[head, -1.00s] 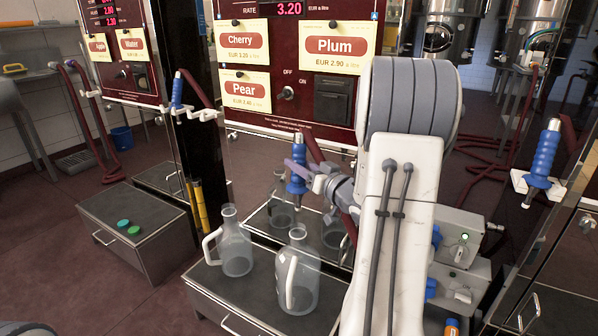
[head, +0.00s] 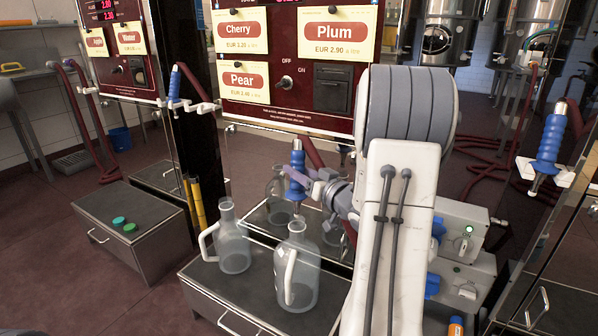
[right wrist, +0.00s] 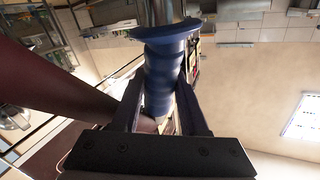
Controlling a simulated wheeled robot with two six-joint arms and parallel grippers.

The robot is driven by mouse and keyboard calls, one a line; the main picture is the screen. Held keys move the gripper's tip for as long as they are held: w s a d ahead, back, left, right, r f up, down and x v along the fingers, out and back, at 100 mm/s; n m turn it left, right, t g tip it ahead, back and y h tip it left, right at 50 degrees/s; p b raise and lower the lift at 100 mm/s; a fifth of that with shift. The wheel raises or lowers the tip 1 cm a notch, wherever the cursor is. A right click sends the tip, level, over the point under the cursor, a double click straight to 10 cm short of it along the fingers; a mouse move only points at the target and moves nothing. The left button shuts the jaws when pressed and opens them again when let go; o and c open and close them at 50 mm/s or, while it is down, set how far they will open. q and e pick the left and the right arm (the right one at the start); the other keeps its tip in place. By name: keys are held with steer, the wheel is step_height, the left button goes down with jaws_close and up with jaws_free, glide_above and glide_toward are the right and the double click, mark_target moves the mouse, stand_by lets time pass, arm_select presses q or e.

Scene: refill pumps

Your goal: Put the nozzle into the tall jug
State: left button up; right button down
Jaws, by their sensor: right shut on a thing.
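The blue-handled nozzle (head: 297,170) is held upright in my right gripper (head: 299,179), which is shut on its grip. The right wrist view also shows the blue nozzle (right wrist: 163,75) between the two dark fingers of the gripper (right wrist: 160,100). I cannot tell surely which jug is taller. My left gripper is out of view.
Both jugs stand on a dark-topped metal box (head: 205,285) below the price panel (head: 292,112). A shiny panel behind reflects them. Another blue nozzle (head: 549,145) hangs at right. Two green caps (head: 119,222) lie on the left box.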

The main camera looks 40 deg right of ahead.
mark_target(300, 198)
steer(key=shift+f, duration=0.15)
steer(key=shift+f+b, duration=2.85)
steer(key=shift+f, duration=0.8)
steer(key=shift+c, duration=1.8)
jaws_free()
steer(key=shift+s, duration=0.1)
steer(key=s+p, duration=0.3)
steer(key=s, duration=0.7)
steer(key=shift+s, duration=0.15)
